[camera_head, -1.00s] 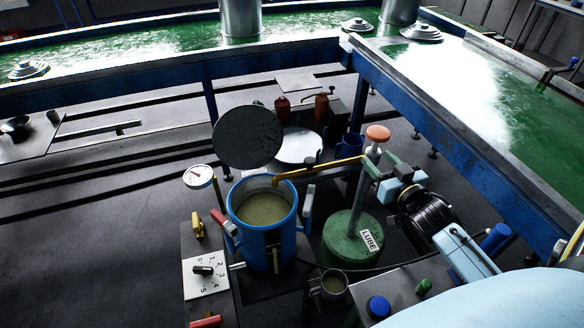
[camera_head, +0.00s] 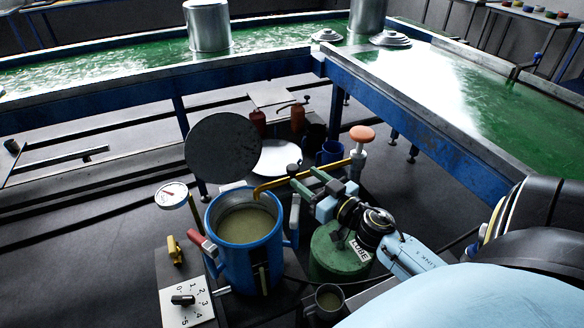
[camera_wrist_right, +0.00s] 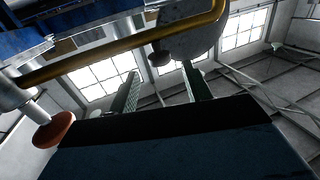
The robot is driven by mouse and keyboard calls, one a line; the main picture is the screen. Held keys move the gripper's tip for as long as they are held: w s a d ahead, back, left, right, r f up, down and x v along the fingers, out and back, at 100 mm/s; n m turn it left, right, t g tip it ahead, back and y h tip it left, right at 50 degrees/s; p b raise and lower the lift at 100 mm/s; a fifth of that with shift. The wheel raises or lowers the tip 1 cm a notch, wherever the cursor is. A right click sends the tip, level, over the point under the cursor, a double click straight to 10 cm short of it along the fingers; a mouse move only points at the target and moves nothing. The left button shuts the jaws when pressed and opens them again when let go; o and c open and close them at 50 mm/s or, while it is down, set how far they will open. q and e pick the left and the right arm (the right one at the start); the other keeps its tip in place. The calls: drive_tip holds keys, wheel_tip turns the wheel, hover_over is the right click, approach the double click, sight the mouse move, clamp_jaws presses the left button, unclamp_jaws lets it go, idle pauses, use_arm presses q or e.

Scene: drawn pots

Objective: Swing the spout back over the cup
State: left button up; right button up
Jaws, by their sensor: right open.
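The spout (camera_head: 276,184) is a thin brass-yellow pipe. It runs left from the pump post by the orange knob, and its bent end hangs over the rim of the blue pot. It also crosses the right wrist view (camera_wrist_right: 120,47). A small grey metal cup (camera_head: 328,299) stands in front of the green LUBE base (camera_head: 335,258), well away from the spout's end. My right gripper (camera_head: 303,173) is open, its green fingers pointing at the pipe's middle. In the wrist view the pipe passes just beyond the fingertips; I cannot tell if they touch. My left gripper is out of view.
The blue pot (camera_head: 245,262) holds murky liquid and has a raised round dark lid (camera_head: 222,146). A gauge (camera_head: 171,195) and a dial plate (camera_head: 187,302) are at its left. The orange knob (camera_head: 362,134) and a blue mug (camera_head: 331,152) are close behind my gripper.

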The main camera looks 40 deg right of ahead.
sight(297, 172)
drive_tip(key=w, duration=0.6)
drive_tip(key=shift+w, duration=0.15)
clamp_jaws()
